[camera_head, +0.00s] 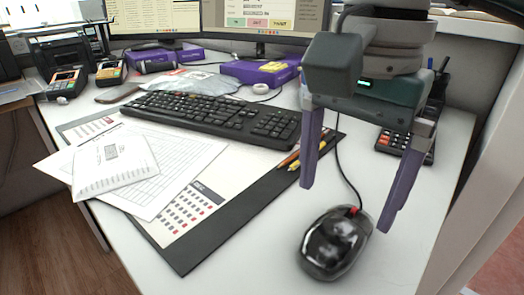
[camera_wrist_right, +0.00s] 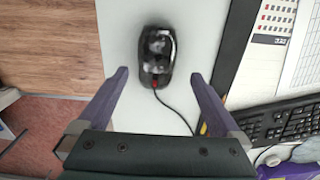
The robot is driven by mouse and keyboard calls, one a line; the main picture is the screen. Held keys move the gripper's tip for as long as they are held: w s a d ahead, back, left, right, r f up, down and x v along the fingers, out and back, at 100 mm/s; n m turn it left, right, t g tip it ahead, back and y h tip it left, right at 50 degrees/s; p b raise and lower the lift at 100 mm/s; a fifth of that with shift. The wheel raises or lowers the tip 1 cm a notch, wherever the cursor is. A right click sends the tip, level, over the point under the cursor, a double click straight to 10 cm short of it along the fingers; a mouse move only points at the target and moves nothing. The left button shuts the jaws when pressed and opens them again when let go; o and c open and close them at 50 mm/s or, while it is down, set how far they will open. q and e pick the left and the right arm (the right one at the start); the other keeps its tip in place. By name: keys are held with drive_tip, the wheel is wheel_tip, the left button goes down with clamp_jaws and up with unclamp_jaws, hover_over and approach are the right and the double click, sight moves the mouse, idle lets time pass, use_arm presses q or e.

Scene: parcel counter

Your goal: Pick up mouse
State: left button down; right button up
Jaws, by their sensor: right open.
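A black, glossy computer mouse (camera_head: 336,243) with a red scroll wheel lies on the white counter near its front right. A thin cable runs from it towards the back. It also shows in the right wrist view (camera_wrist_right: 156,56), ahead of the fingers and roughly centred between them. My right gripper (camera_head: 346,200) has purple fingers spread wide. It is open and empty, above and behind the mouse in the head view. In the right wrist view the same gripper (camera_wrist_right: 161,82) shows nothing between its fingertips but counter and cable. My left gripper is not in view.
A dark desk mat (camera_head: 185,255) with papers and pencils lies left of the mouse. A black keyboard (camera_head: 215,115) stands behind.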

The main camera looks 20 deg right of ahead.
sight(342, 223)
drive_tip(key=f, duration=0.2)
drive_tip(key=f+b, duration=0.1)
drive_tip(key=f, duration=0.2)
drive_tip(key=shift+s+d+f, duration=0.1)
drive_tip(key=shift+s+f, duration=0.1)
drive_tip(key=shift+f, duration=0.15)
drive_tip(key=c, duration=1.3)
